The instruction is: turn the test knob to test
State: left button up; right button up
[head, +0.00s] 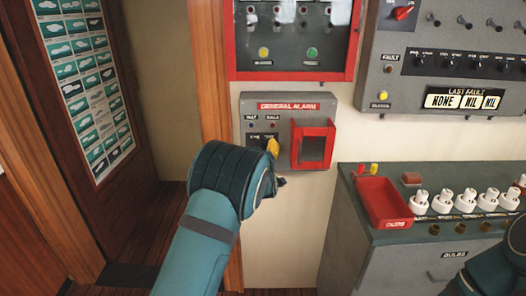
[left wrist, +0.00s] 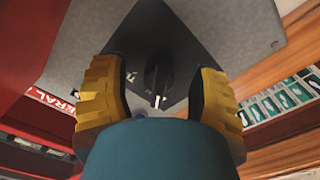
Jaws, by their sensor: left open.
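The General Alarm box (head: 290,100) is a grey panel on the wall in the head view, with small labels and lamps. The test knob (left wrist: 157,76) is black with a white pointer line, on a dark plate in the left wrist view. Its pointer faces the bottom of that view. In the head view the knob is hidden by my left gripper (head: 272,147). That gripper is at the lower left of the box, its yellow fingers (left wrist: 158,84) open on both sides of the knob, with gaps showing. A dark arm part of mine shows at the lower right of the head view; no right fingers show.
A red open-fronted holder (head: 313,145) sticks out on the box just right of my left gripper. A red-framed panel (head: 292,76) is above it. A bench with a red tray (head: 383,204) and several white bulb holders stands at the right.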

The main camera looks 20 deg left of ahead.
pick_arm(q)
jog(key=shift+o, duration=0.3)
jog(key=shift+w, duration=0.1)
grip_shut()
jog(key=shift+m, duration=0.3)
jog(key=m+b, duration=0.1)
jog(key=m, duration=0.1)
jog(key=shift+a+m, duration=0.1)
jog(key=shift+m, duration=0.2)
jog(key=m, duration=0.3)
jog(key=shift+m, duration=0.3)
jog(key=m, duration=0.3)
jog(key=shift+a+m, duration=0.15)
jog(key=shift+m, duration=0.15)
jog(key=shift+a+m, duration=0.1)
jog(key=shift+m, duration=1.8)
